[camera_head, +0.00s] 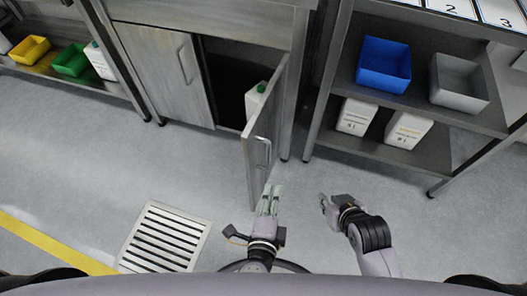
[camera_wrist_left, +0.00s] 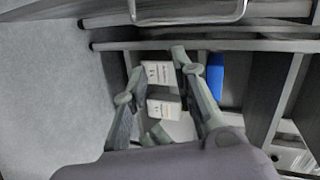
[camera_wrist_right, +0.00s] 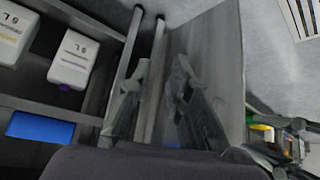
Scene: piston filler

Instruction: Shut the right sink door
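The right sink door (camera_head: 263,133) stands swung open from the metal sink cabinet, its free edge toward me. Its bar handle (camera_head: 266,152) is on the face turned right; a bar handle (camera_wrist_left: 190,20) also crosses the top of the left wrist view. My left gripper (camera_head: 270,190) is open and empty, just in front of the door's lower free edge. My right gripper (camera_head: 324,198) is open and empty, to the right of the door. A door-like grey panel (camera_wrist_right: 215,50) shows beyond its fingers in the right wrist view.
The left sink door (camera_head: 165,75) is shut. A white container (camera_head: 254,100) stands in the open cabinet behind the right door. A shelf rack (camera_head: 440,165) with blue (camera_head: 384,65) and grey (camera_head: 459,82) bins stands at right. A floor grate (camera_head: 165,238) lies at left.

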